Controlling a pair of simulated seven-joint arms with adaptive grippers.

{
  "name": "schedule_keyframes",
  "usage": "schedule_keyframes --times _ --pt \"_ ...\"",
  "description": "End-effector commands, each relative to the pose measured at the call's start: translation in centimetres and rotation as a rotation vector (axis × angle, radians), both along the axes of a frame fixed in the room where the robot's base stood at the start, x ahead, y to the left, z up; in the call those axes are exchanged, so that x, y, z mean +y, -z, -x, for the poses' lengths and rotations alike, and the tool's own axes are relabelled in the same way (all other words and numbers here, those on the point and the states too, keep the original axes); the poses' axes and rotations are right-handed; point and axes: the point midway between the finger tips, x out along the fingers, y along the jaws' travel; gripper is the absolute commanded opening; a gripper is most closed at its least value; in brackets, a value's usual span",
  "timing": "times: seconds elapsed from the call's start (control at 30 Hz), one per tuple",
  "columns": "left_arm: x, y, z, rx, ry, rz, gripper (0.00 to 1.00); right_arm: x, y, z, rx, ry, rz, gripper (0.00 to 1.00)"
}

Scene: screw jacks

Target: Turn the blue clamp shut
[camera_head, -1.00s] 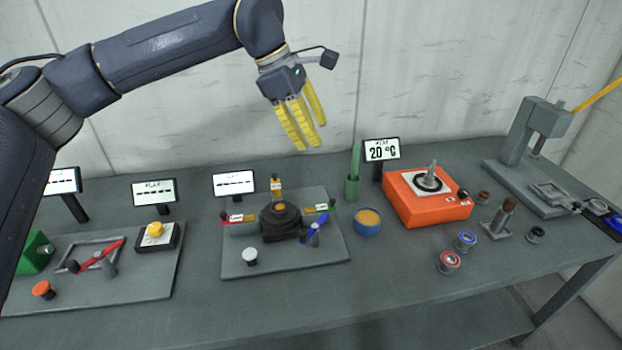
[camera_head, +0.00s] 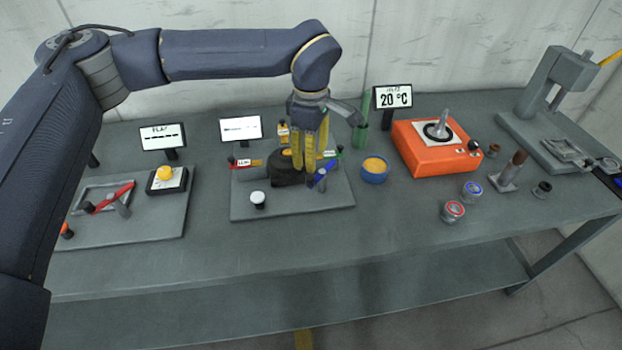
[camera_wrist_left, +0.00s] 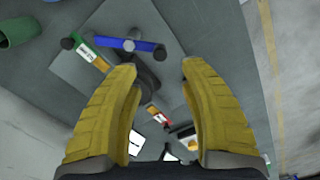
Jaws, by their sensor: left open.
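The blue clamp (camera_head: 321,179) is a blue bar handle on the right front of a black round fixture (camera_head: 287,174) on a grey plate (camera_head: 300,203). My right gripper is out of view.
Red (camera_head: 246,162) and green (camera_head: 331,154) handled parts and a white knob (camera_head: 258,198) share the plate. A blue-rimmed bowl (camera_head: 375,177) stands just right of it, then an orange hotplate (camera_head: 437,157).

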Motion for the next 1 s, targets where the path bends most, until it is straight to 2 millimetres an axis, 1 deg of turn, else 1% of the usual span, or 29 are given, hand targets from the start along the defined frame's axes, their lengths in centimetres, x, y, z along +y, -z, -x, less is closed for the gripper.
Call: schedule_keyframes --times 0.03,0.2,0.43,0.6,0.7,1.0 --pt "0.0 1.1 0.1 0.004 0.000 -0.001 0.43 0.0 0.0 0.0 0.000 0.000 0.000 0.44" --pt "0.0 4.0 0.1 0.004 -0.001 0.001 0.43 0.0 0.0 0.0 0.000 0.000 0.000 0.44" --pt "0.0 6.9 0.0 0.003 -0.001 0.000 0.43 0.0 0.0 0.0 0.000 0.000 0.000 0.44" --pt "0.0 8.2 0.0 0.001 -0.001 0.001 0.43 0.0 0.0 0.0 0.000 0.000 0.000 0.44" --pt "0.0 8.5 0.0 0.001 -0.001 0.001 0.43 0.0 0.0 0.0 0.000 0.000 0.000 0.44" --pt "0.0 8.7 0.0 0.000 -0.001 0.001 0.43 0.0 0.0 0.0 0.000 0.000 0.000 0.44"
